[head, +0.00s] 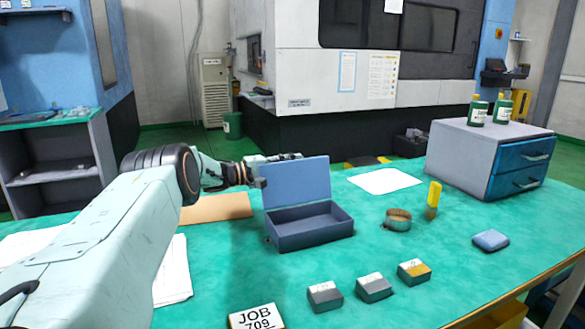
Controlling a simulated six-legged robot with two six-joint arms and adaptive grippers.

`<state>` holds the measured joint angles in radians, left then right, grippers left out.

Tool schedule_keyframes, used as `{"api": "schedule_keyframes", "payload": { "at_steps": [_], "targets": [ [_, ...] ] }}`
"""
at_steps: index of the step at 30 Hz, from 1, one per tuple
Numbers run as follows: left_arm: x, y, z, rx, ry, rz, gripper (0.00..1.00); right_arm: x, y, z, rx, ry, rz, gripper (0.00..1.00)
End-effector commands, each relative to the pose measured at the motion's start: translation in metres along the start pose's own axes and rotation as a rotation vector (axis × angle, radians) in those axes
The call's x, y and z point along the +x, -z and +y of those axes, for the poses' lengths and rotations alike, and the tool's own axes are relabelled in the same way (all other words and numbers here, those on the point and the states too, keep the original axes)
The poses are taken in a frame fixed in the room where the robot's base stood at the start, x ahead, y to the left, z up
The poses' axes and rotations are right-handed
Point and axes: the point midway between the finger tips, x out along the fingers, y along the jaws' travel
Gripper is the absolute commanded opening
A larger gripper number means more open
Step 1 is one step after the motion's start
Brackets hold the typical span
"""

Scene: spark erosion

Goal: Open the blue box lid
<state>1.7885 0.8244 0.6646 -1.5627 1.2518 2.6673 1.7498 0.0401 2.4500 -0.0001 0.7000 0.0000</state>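The blue box (310,233) stands on the green tabletop, left of the middle of the head view. Its lid (297,182) stands upright at the back edge, so the box is open and its dark inside shows; it looks empty. My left gripper (284,158) is at the top left edge of the lid, partly behind it. I cannot tell whether it touches the lid, and its finger gap does not show clearly. My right gripper is not in view.
Several small blocks (374,288) and a JOB 709 sign (256,317) lie in front. Right of the box are a brass ring (397,220), a yellow-handled tool (433,195) and a blue pad (490,240). A drawer cabinet (470,157) with bottles stands back right.

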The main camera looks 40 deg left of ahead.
Motion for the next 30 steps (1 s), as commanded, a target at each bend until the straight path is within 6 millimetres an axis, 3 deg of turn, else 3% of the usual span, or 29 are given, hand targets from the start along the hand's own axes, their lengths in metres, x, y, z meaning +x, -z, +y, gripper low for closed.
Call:
{"api": "schedule_keyframes", "payload": {
  "at_steps": [11, 30],
  "targets": [
    [-0.0005, 0.0003, -0.0006, 0.000, 0.001, 0.000, 0.01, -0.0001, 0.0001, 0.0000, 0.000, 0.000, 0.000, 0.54],
    [-0.0013, -0.0001, -0.0015, 0.003, 0.004, 0.001, 0.00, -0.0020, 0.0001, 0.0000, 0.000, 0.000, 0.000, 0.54]
  ]
}}
